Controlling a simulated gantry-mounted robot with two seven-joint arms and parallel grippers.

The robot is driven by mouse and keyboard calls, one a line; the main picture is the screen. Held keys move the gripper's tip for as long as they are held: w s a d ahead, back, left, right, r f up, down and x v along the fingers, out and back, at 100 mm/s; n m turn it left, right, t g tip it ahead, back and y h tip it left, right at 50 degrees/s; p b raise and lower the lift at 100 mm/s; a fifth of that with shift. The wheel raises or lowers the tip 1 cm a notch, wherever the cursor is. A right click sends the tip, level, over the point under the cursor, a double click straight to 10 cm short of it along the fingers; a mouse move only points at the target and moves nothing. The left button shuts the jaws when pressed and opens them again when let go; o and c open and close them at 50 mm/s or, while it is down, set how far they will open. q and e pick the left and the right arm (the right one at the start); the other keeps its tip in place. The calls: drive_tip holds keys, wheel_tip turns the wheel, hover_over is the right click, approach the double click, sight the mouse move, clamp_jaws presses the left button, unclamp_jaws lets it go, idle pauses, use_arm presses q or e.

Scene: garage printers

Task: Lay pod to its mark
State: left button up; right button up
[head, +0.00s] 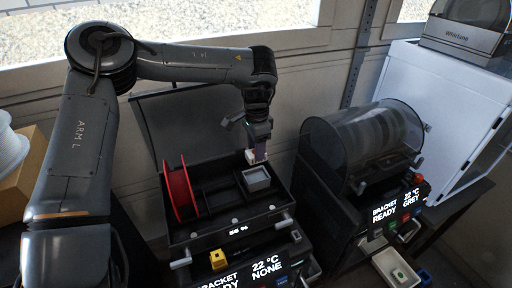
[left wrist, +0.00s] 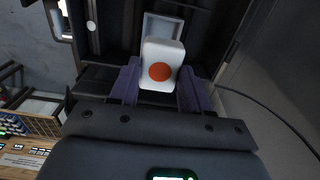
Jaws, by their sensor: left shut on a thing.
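The pod (head: 250,156) is a small white block held over the black open box. In the left wrist view the pod (left wrist: 163,52) shows a round orange dot on its face. My left gripper (head: 258,154) is shut on it; its purple fingers press on both sides in the left wrist view. A light grey square tray (head: 256,188) sits in the open box just below and beside the pod. It also shows behind the pod in the left wrist view (left wrist: 163,22). I cannot tell which thing is the mark. My right gripper is not in view.
The open box (head: 178,231) has dividers, a red spool (head: 181,190) and a raised lid (head: 186,118) behind. A second printer with a rounded dark cover (head: 362,140) stands to the right. A yellow piece (head: 218,259) sits in front. A white cabinet (head: 437,112) stands farther right.

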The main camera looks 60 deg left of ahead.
use_arm(q)
drive_tip(key=shift+f+b, duration=1.75)
drive_tip(key=shift+f, duration=0.55)
drive_tip(key=shift+f+b, duration=1.2)
drive_tip(key=shift+f, duration=0.3)
drive_tip(key=shift+f+b, duration=0.25)
drive_tip(key=shift+b, duration=0.15)
drive_tip(key=shift+f+b, duration=0.25)
drive_tip(key=shift+b, duration=0.2)
